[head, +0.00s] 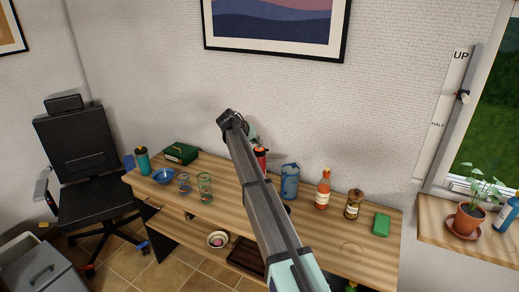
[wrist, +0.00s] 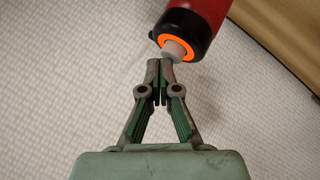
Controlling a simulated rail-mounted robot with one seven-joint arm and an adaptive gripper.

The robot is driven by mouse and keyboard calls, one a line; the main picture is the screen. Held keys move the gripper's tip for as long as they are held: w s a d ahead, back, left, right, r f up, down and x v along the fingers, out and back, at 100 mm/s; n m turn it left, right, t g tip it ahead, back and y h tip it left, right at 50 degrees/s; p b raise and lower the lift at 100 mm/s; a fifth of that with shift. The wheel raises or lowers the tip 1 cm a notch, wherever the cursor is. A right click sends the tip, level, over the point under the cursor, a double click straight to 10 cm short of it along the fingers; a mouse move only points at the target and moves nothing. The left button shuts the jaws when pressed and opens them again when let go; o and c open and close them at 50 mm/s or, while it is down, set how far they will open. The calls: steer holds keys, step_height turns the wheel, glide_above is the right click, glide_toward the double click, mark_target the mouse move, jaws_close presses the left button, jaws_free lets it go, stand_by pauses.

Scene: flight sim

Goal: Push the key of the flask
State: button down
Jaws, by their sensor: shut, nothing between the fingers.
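A red flask (head: 261,161) with a black lid stands on the wooden table, partly hidden by my arm in the head view. In the wrist view the red flask (wrist: 196,16) is at the top, with an orange ring and a pale grey key (wrist: 176,50) on its black lid. My gripper (wrist: 159,65) is shut and empty. Its fingertips are right at the grey key; I cannot tell whether they touch it. In the head view my gripper (head: 251,136) is mostly hidden behind my wrist, just above the flask.
On the table, a blue container (head: 290,183), an orange bottle (head: 323,192), a brown jar (head: 354,205) and a green block (head: 381,225) stand right of the flask. A glass (head: 204,188), blue bowl (head: 164,176), green box (head: 180,153) and teal flask (head: 142,162) are left. The wall is behind.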

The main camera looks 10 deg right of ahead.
mark_target(258, 147)
steer(key=shift+r, duration=0.4)
steer(key=shift+r+p, duration=0.9)
steer(key=shift+r, duration=2)
